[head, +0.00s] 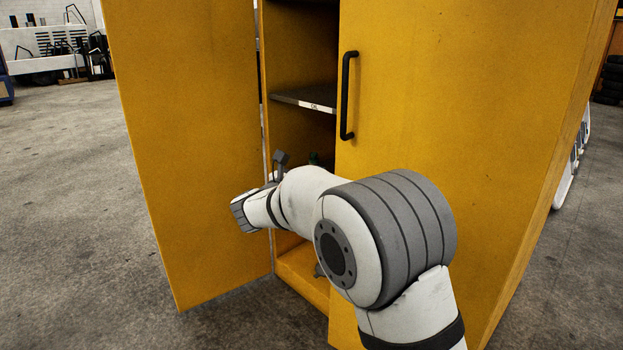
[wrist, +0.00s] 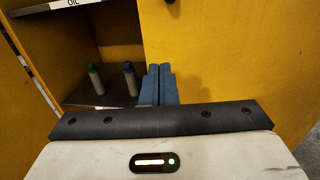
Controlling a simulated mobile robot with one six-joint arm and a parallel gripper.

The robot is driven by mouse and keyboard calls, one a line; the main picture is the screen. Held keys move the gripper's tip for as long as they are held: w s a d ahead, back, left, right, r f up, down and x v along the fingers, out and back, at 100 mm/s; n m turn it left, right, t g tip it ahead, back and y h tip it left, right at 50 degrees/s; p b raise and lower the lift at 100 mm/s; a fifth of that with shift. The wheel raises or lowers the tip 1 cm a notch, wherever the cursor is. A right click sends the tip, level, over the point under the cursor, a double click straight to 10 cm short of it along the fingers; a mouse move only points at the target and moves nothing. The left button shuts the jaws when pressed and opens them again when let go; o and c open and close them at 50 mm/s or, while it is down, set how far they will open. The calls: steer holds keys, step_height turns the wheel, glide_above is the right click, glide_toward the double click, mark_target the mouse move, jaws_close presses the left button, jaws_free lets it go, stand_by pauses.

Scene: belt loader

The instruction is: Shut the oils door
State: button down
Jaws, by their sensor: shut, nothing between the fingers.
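The yellow cabinet has its left door (head: 190,150) swung wide open, with its broad face in full view in the head view. The right door (head: 460,130) looks shut and carries a black upright handle (head: 347,95). The opening between them shows a shelf (head: 310,98) labelled OIL. In the wrist view, my gripper (wrist: 160,72) is shut and empty, its blue-grey fingers at the edge between the opening and the right door (wrist: 230,70). I cannot tell whether they touch it. My arm hides the fingers in the head view.
Inside the cabinet stand a green-capped bottle (wrist: 95,78) and a blue-capped bottle (wrist: 130,78) on a lower shelf (wrist: 112,97). The concrete floor (head: 70,200) left of the open door is clear. Equipment (head: 60,45) stands far off at the back left.

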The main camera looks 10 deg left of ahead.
mark_target(344, 157)
steer(key=b+x, duration=0.1)
steer(key=x, duration=0.9)
steer(key=shift+w+b, duration=0.15)
steer(key=shift+b, duration=0.2)
steer(key=shift+d, duration=0.1)
